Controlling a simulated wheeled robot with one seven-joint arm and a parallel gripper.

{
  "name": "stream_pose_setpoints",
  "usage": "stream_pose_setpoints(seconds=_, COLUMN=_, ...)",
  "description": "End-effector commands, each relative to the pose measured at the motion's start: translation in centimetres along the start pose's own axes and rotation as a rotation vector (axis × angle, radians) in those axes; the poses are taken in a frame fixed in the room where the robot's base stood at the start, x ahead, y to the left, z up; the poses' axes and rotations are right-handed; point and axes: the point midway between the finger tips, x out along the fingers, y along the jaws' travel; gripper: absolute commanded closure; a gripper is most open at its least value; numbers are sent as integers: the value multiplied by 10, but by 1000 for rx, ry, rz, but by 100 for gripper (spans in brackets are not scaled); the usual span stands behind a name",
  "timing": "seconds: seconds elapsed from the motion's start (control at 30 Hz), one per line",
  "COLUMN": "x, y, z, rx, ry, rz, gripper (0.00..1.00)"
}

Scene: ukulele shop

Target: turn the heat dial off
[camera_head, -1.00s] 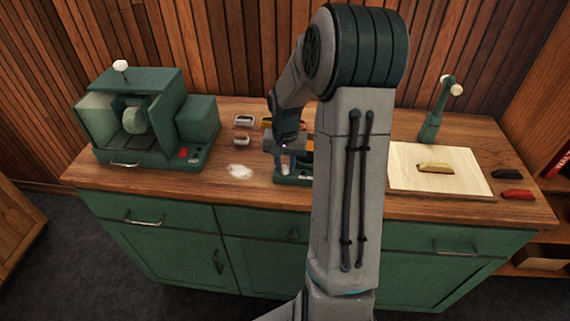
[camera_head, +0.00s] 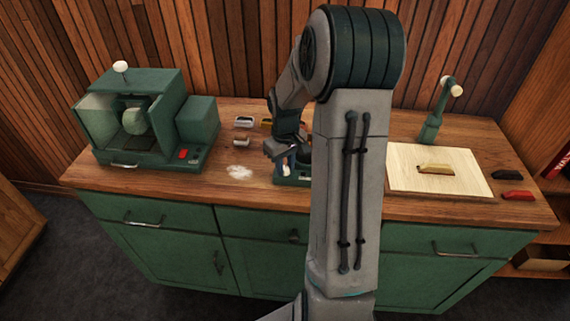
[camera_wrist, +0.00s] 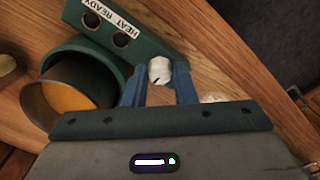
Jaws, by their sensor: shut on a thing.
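The heat dial (camera_wrist: 159,70) is a white knob with a dark pointer line, on the front corner of a green heater base (camera_wrist: 150,50). In the wrist view my gripper (camera_wrist: 160,82) has its two blue fingers on either side of the dial, shut on it. The base has a label (camera_wrist: 110,15) reading "HEAT READY" beside two dark round lamps (camera_wrist: 121,40). In the head view my gripper (camera_head: 285,152) is over the heater base (camera_head: 292,180), and my arm hides much of it. I cannot tell which setting the pointer line marks.
A round pot (camera_wrist: 70,92) with amber contents stands on the base beside my gripper. A green machine (camera_head: 140,125) stands at the left of the wooden counter. A pale board (camera_head: 440,185) and a green lamp-like stand (camera_head: 437,115) are at the right. White powder (camera_head: 239,172) lies on the counter.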

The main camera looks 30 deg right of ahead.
Motion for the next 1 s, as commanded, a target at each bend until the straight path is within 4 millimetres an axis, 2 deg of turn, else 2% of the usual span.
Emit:
stream_pose_setpoints(seconds=0.63, x=-2, y=0, z=-2, rx=-55, ry=6, rz=3, gripper=98)
stream_pose_setpoints(seconds=0.67, x=-2, y=0, z=-2, rx=-55, ry=6, rz=3, gripper=73)
stream_pose_setpoints(seconds=0.73, x=-2, y=1, z=-2, rx=-55, ry=6, rz=3, gripper=54)
stream_pose_setpoints(seconds=1.0, x=-1, y=0, z=-1, rx=-53, ry=3, rz=1, gripper=54)
